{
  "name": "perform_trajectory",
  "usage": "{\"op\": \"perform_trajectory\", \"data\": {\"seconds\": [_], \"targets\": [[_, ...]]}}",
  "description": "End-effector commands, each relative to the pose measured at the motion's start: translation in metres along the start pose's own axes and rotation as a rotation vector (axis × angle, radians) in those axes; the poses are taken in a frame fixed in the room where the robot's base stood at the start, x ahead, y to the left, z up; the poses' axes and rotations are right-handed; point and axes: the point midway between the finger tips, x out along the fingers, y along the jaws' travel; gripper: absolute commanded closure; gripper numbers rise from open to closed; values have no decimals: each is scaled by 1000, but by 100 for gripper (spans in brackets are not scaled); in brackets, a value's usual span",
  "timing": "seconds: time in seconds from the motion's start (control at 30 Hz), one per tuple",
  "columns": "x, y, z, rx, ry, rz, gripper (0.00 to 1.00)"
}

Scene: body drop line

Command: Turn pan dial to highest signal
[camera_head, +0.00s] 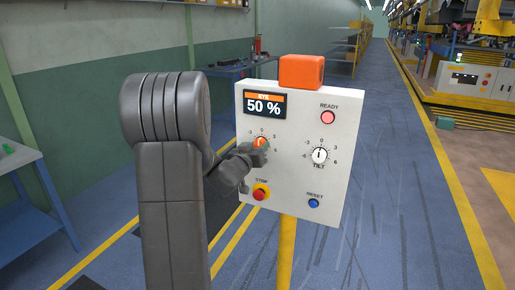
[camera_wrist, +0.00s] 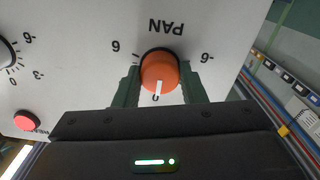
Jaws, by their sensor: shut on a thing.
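The orange pan dial (camera_head: 260,142) sits on the white control panel (camera_head: 290,182), below a display (camera_head: 264,106) reading 50 %. In the wrist view, upside down, the pan dial (camera_wrist: 159,69) has a white pointer directed at about the 0 mark. My gripper (camera_head: 257,148) is shut on the dial, with one dark green finger on each side of it in the wrist view (camera_wrist: 160,88). In the head view my gripper partly hides the dial and its scale.
The panel also carries a white tilt dial (camera_head: 319,155), a pink-red READY lamp (camera_head: 328,117), a red stop button (camera_head: 261,192) and a blue reset button (camera_head: 313,203). An orange box (camera_head: 301,72) tops the panel. A yellow post (camera_head: 285,250) supports it. A workbench (camera_head: 25,195) stands left.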

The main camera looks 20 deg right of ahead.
Motion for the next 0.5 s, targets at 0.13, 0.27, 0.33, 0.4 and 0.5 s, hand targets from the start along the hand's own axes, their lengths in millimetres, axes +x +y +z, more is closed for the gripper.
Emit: {"op": "perform_trajectory", "data": {"seconds": [0.13, 0.27, 0.33, 0.4, 0.5], "targets": [[0, 0, 1, 20, 0, 0, 86], [0, 0, 2, 68, 0, 0, 86], [0, -1, 3, 107, 0, 1, 86], [0, 0, 2, 154, 2, 1, 86], [0, -1, 3, 229, 1, 1, 86]]}}
